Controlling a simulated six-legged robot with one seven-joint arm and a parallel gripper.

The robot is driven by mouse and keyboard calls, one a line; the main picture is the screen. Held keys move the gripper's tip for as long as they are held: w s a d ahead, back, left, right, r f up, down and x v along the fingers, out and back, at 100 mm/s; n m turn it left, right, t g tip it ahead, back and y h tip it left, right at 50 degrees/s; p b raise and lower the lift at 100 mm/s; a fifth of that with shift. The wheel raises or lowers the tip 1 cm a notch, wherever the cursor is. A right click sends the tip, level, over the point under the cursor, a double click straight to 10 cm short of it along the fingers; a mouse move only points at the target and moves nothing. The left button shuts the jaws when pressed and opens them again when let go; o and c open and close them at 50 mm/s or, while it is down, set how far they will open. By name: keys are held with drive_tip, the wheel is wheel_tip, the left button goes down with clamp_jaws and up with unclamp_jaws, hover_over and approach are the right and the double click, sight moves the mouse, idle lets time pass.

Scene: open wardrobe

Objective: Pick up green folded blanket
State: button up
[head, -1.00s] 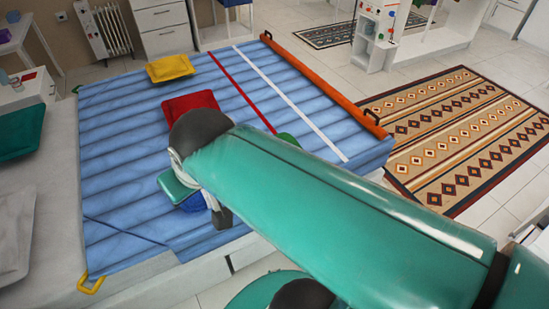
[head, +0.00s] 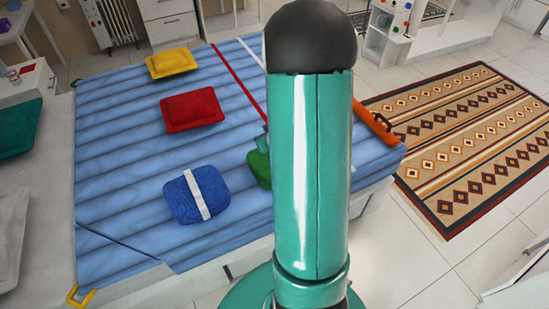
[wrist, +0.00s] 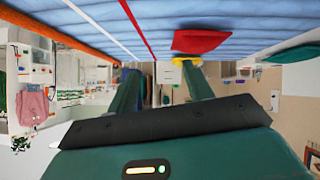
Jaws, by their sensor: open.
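The green folded blanket (head: 258,168) lies on the blue ribbed mat. In the head view only its left part shows; my arm hides the rest. I cannot make it out in the wrist view. My gripper's two green fingers stand apart in the wrist view (wrist: 162,80), with nothing visible between them. In the head view the gripper is mostly hidden behind my arm, so its distance from the green blanket cannot be told.
The blue mat (head: 120,150) also carries a blue bundle with a white band (head: 188,197), a red cushion (head: 192,107) and a yellow cushion (head: 171,63). A patterned rug (head: 470,140) lies on the floor at right. An orange bar (head: 380,127) edges the mat.

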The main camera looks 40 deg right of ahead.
drive_tip(key=s+d+f+m+t, duration=0.1)
drive_tip(key=s+d+f, duration=0.1)
drive_tip(key=s+f, duration=0.35)
drive_tip(key=s+d+f+m+t, duration=0.1)
drive_tip(key=s+d+f+t, duration=0.15)
drive_tip(key=f, duration=0.55)
drive_tip(key=shift+g, duration=0.35)
drive_tip(key=x, duration=0.8)
drive_tip(key=shift+d+r, duration=0.15)
drive_tip(key=shift+d, duration=0.05)
drive_tip(key=x, duration=0.5)
drive_tip(key=shift+w+d, duration=0.35)
drive_tip(key=shift+r, duration=0.1)
clamp_jaws()
